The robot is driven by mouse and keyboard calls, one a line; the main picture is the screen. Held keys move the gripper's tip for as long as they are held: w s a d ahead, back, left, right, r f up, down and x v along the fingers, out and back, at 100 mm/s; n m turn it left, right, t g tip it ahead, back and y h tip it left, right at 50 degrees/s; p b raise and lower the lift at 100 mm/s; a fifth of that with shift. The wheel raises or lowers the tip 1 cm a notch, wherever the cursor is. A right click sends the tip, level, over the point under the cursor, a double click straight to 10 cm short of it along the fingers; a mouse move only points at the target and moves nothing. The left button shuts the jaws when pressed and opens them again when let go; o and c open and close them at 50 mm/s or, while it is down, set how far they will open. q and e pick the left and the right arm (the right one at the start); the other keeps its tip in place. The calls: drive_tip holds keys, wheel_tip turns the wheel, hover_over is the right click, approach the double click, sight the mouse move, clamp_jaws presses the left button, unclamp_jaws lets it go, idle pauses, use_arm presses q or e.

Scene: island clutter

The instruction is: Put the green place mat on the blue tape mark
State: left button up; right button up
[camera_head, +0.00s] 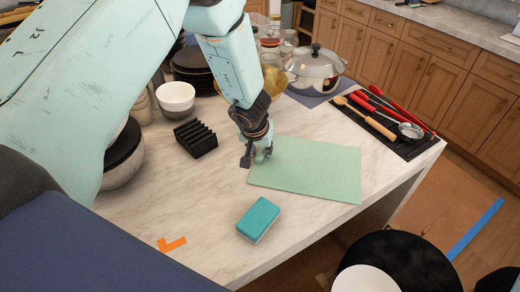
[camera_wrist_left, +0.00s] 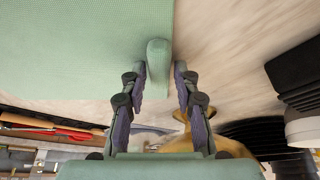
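The green place mat (camera_head: 318,172) lies flat on the marble island top, and it also fills the upper left of the left wrist view (camera_wrist_left: 80,50). A raised green tab (camera_wrist_left: 158,62) stands at its edge. My left gripper (camera_head: 257,158) is low at the mat's left edge. In the left wrist view its fingers (camera_wrist_left: 159,82) stand either side of the tab, apart, with narrow gaps showing. A strip of blue tape (camera_head: 475,230) shows at the far right, seemingly on the floor beyond the island. My right gripper is not in view.
A teal sponge (camera_head: 259,218) and an orange tape corner (camera_head: 172,244) lie in front. A black rack (camera_head: 195,138), white bowls (camera_head: 176,97) and a lidded pot (camera_head: 316,70) stand behind. A dark mat (camera_head: 416,146) with utensils is at right. A black round seat (camera_head: 425,265) stands below.

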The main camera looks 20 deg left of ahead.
use_arm(q)
drive_tip(key=shift+o, duration=1.1)
drive_tip(key=shift+s+r, duration=0.15)
drive_tip(key=shift+s, duration=0.05)
drive_tip(key=shift+w, duration=0.1)
drive_tip(key=shift+r, duration=0.2)
drive_tip(key=p+v, duration=0.4)
drive_tip(key=v, duration=0.7)
drive_tip(key=shift+r, duration=0.2)
drive_tip(key=shift+s+d, duration=0.15)
drive_tip(key=shift+s, duration=0.15)
